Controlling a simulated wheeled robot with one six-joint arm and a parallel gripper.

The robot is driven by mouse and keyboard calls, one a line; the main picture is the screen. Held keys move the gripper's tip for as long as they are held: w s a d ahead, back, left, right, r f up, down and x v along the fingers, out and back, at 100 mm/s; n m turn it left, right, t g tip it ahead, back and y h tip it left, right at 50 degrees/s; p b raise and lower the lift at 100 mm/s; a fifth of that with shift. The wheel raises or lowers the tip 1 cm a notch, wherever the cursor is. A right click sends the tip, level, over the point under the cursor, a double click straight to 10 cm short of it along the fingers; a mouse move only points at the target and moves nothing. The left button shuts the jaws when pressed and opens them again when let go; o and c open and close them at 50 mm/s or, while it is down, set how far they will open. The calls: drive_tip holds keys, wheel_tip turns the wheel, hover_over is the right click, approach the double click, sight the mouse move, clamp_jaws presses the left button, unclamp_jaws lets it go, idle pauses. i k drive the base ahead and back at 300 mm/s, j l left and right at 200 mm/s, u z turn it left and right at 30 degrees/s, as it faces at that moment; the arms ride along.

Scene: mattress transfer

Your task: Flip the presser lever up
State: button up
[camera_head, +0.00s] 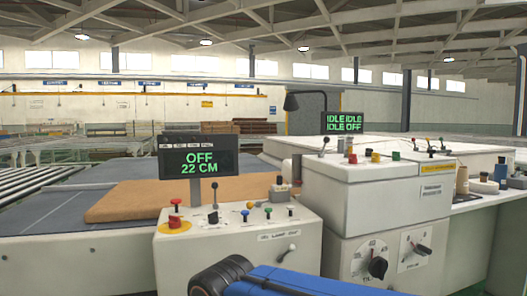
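Several levers are in view, and I cannot read which is the presser lever. A black-knobbed lever (214,192) stands upright on the front control box (180,255). A small handle (287,251) is tilted on that box's front face, below a label plate too small to read surely. Another black-knobbed lever (324,145) leans on top of the white machine (380,204) at the right. Part of my blue and black arm shows at the bottom centre, in front of the control box. My gripper is not in view.
A display (199,157) on the control box reads "OFF 22 CM". A red stop button (175,215) and several coloured knobs sit beside the lever. A second display (344,123) reads "IDLE" and "OFF". Two dials (377,266) are on the machine's front. A brown pad (130,203) lies behind.

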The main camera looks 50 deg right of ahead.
sight(326, 139)
drive_tip(key=z, duration=1.8)
drive_tip(key=k+l, duration=0.15)
drive_tip(key=k+u, duration=0.05)
drive_tip(key=k, duration=0.05)
